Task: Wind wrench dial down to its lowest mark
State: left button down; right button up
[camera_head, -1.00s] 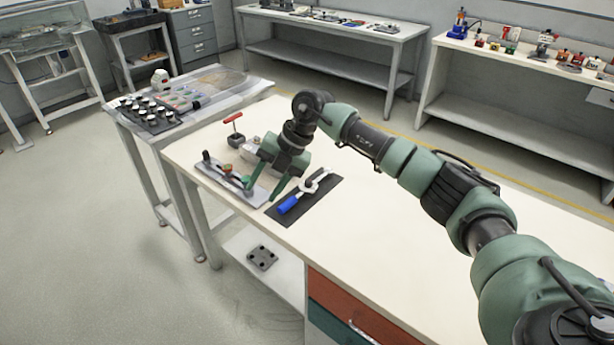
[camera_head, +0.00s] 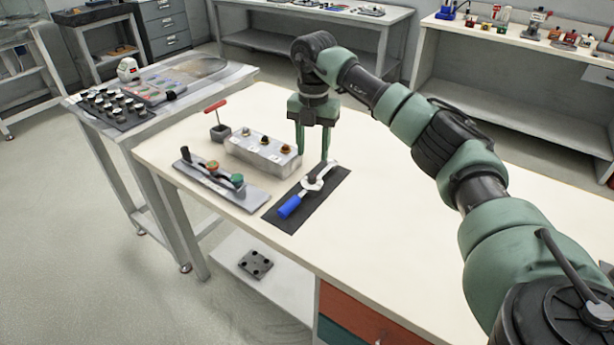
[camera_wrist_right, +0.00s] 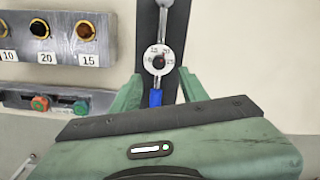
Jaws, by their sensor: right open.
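The wrench (camera_head: 290,206) has a blue handle and a silver head, and lies on a black mat (camera_head: 327,196). Its round white dial (camera_head: 313,182) sits between handle and head. In the right wrist view the dial (camera_wrist_right: 159,61) shows small numbers around a dark centre knob; its setting is too small to read surely. My right gripper (camera_head: 313,155) points down, open and empty, just beyond and above the dial. In the right wrist view its green fingers (camera_wrist_right: 160,92) stand either side of the blue handle's line, apart from the dial. My left gripper is not in view.
A grey block (camera_head: 263,154) with several bolts, labelled 10, 20 and 15 in the wrist view, stands left of the mat. A plate with coloured knobs (camera_head: 222,186) lies before it, and a red-handled tool (camera_head: 217,130) behind. The bench (camera_head: 420,240) is clear to the right.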

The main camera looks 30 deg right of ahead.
aim_at(312, 176)
notch_tip(312, 176, down, 8)
jog(key=shift+p, duration=0.35)
jog(key=shift+c, duration=0.3)
grip_shut()
